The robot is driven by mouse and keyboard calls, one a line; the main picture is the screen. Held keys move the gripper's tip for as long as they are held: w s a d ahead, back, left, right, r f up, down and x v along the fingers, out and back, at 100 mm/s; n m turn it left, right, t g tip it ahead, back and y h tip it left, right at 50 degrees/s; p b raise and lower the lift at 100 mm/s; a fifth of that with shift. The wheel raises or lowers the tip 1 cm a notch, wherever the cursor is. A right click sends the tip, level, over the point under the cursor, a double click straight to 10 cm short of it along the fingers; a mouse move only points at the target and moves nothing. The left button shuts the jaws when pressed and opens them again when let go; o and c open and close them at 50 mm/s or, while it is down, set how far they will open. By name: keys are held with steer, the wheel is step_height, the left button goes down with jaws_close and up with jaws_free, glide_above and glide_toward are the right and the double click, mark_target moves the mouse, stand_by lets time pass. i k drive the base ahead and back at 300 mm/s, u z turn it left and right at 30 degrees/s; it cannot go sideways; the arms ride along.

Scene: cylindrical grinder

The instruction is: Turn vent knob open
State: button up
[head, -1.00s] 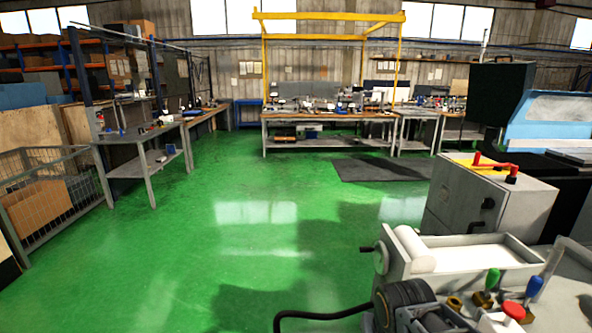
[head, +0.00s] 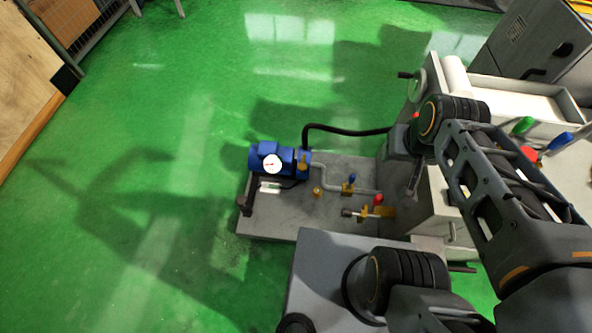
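In the head view a pump unit with a blue motor (head: 268,158) and a white round gauge (head: 272,164) sits on a low grey base plate (head: 275,222). A small brass knob-like fitting (head: 317,192) stands on the plate. Right of it are a blue-handled valve (head: 350,183) and a red-handled valve (head: 376,204) on brass bodies. I cannot tell for sure which fitting is the vent knob. My gripper (head: 413,180) hangs at the end of my bent arm, right of the valves and apart from them. Its fingers are too small and dark to read.
A grey machine bed with a white tray (head: 520,97) stands on the right. A green lever (head: 523,125) and a blue lever (head: 558,142) stick up beside it. A black hose (head: 345,129) runs from the pump toward it. The green floor on the left is open.

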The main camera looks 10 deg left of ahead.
mark_target(302, 166)
steer(key=u, duration=0.3)
steer(key=k, duration=0.45)
steer(key=u, duration=0.95)
steer(key=k, duration=0.8)
steer(key=u, duration=0.9)
steer(key=i, duration=0.95)
steer(key=z, duration=1.1)
steer(key=i, duration=0.85)
steer(key=z, duration=1)
